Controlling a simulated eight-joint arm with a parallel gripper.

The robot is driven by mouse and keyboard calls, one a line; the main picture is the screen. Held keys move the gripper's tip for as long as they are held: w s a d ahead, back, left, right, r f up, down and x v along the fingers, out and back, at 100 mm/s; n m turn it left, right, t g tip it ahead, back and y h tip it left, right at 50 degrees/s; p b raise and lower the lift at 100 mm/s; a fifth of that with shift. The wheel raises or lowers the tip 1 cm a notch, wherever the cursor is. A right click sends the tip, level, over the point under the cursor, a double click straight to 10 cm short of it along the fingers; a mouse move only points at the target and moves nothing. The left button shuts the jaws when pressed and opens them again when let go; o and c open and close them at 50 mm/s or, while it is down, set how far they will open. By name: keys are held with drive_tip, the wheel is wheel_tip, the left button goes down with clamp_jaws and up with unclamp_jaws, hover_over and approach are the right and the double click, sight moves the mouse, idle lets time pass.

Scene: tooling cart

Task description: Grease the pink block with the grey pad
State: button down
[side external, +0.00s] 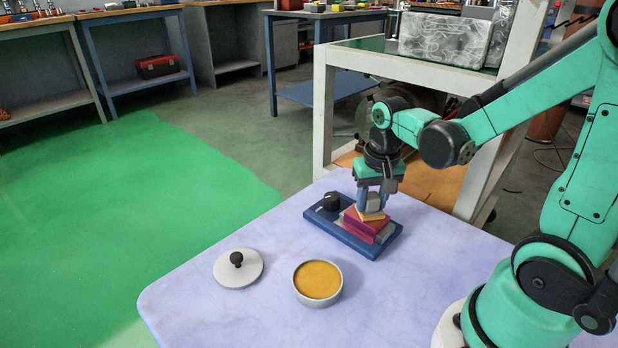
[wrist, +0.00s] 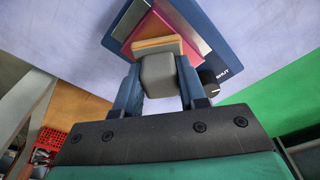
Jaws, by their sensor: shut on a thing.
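My gripper (side external: 374,197) is shut on the grey pad (side external: 374,203), which also shows between my fingers in the wrist view (wrist: 158,75). The pad has a tan-yellow layer (wrist: 157,46) on its lower side. It is over the top of the pink block (side external: 366,230), touching or very close to it. The pink block also shows in the wrist view (wrist: 143,30), partly hidden by the pad. The block sits in a blue fixture (side external: 347,240) with grey metal pieces beside it and a black knob (side external: 331,201).
An open round tin (side external: 318,280) full of orange-yellow grease stands on the pale lilac tabletop (side external: 210,315). Its white lid (side external: 238,269) with a black knob lies to the left. A white-framed cart (side external: 325,110) stands behind the fixture. The table's front left is clear.

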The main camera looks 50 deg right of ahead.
drive_tip(key=shift+d, duration=0.85)
drive_tip(key=shift+d+r, duration=0.1)
drive_tip(key=shift+r, duration=0.15)
wheel_tip(320, 180, up, 8)
drive_tip(key=shift+f, duration=0.25)
